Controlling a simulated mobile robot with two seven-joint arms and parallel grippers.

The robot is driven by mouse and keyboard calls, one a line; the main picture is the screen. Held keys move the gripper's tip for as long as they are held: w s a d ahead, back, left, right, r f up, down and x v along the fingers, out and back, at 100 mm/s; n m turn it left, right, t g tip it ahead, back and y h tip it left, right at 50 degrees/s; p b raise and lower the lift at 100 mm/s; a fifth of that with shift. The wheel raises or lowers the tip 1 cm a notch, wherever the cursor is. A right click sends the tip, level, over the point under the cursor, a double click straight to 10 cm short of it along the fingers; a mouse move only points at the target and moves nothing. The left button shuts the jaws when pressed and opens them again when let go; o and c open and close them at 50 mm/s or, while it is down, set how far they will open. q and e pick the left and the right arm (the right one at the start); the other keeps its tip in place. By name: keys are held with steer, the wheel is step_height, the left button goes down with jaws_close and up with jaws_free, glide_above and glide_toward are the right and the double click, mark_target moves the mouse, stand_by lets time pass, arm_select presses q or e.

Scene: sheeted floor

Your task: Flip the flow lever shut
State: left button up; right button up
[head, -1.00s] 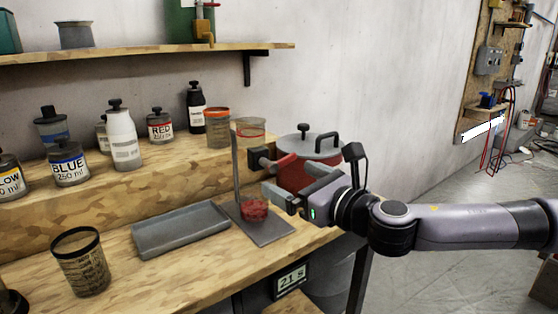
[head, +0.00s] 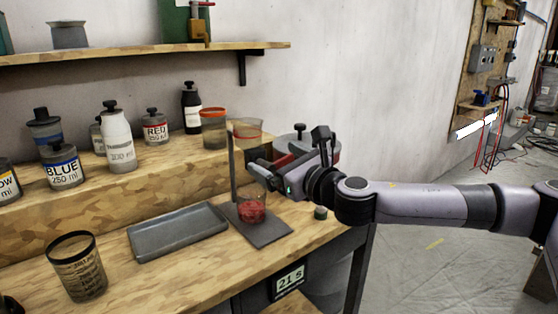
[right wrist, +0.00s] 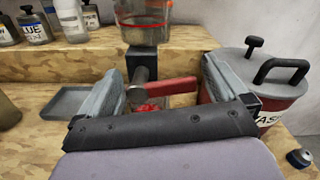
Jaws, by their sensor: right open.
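The red flow lever (right wrist: 180,87) shows in the right wrist view, pointing right from a grey valve (right wrist: 143,82) below a clear cup with a red ring (right wrist: 145,18). In the head view that cup (head: 247,130) is held on a grey stand (head: 233,165), and the lever is hidden by my gripper. My right gripper (right wrist: 165,88) is open, its fingers on either side of the valve and lever; I cannot tell whether they touch. In the head view the right gripper (head: 258,172) is beside the stand. A beaker with red contents (head: 251,207) is below. My left gripper is out of view.
A red lidded pot (right wrist: 265,80) stands close to the right finger. A grey tray (head: 178,232) and an empty-looking beaker (head: 77,267) are to the left. Several paint jars (head: 64,166) line the raised step. A small dark cap (head: 320,212) lies near the bench edge.

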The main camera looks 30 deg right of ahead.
steer(key=c, duration=0.9)
steer(key=shift+d+f+m, duration=0.1)
steer(key=shift+f+m, duration=0.15)
steer(key=shift+m, duration=1.05)
steer(key=o, duration=0.9)
